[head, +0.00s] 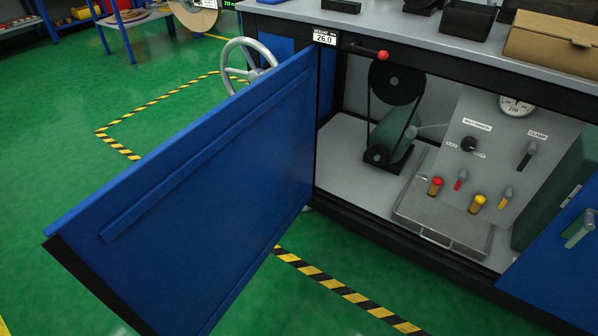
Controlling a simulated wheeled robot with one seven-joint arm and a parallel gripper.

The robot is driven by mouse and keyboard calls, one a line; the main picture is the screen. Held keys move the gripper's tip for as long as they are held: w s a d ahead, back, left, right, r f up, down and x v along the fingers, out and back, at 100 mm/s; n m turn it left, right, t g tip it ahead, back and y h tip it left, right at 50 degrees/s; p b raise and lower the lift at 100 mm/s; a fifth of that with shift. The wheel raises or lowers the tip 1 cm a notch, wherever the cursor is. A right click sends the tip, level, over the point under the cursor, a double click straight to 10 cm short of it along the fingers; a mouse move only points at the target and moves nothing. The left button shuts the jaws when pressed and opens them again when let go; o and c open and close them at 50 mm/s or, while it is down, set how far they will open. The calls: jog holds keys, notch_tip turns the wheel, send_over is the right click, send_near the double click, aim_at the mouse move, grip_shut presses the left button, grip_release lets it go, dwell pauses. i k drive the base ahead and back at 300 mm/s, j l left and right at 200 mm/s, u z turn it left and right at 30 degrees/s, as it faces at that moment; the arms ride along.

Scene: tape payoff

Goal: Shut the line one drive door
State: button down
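The blue drive door (210,175) stands wide open. It is hinged at the left side of the cabinet opening and swings out toward the lower left. A long raised strip runs across its face, and its free edge is black. Behind the opening, a green motor (392,135) with black pulleys and a belt sits on the cabinet floor. No label reading line one shows on the door. My gripper is not in view.
A grey panel with levers (480,165) and a shallow metal tray (443,222) fill the right of the opening. A second blue door (560,265) with a handle is at far right. A handwheel (247,62) stands behind the open door. Striped tape marks the green floor.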

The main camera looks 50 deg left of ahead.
aim_at(168, 245)
jog(key=k+j, duration=0.25)
jog(key=k+j+u, duration=0.1)
jog(key=j, duration=0.3)
jog(key=k+j, duration=0.35)
jog(key=k+j+u, duration=0.1)
jog(key=j, duration=0.25)
jog(key=k+j, duration=0.35)
jog(key=k+j+u, duration=0.1)
jog(key=j, duration=0.25)
jog(key=k+j, duration=0.3)
jog(key=k+j+u, duration=0.15)
jog(key=j, duration=0.3)
